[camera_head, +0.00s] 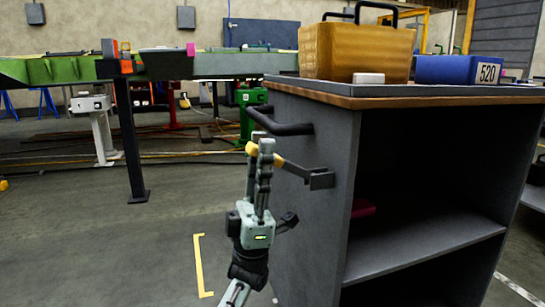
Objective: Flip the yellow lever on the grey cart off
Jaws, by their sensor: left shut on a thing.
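The grey cart (312,220) stands at the right, with a wooden-edged top and an open shelf side. A lever (297,170) with a yellow end (251,148) sticks out to the left from a dark bracket (320,179) on the cart's side. My left gripper (264,147) reaches up from below and is shut on the lever near its yellow end. Its fingers hide part of the yellow. My right gripper is not in view.
A black handle (290,128) juts from the cart just above the lever. A yellow case (355,52) and a blue bin (458,70) stand on the cart top. A long green wing jig (60,70) runs behind.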

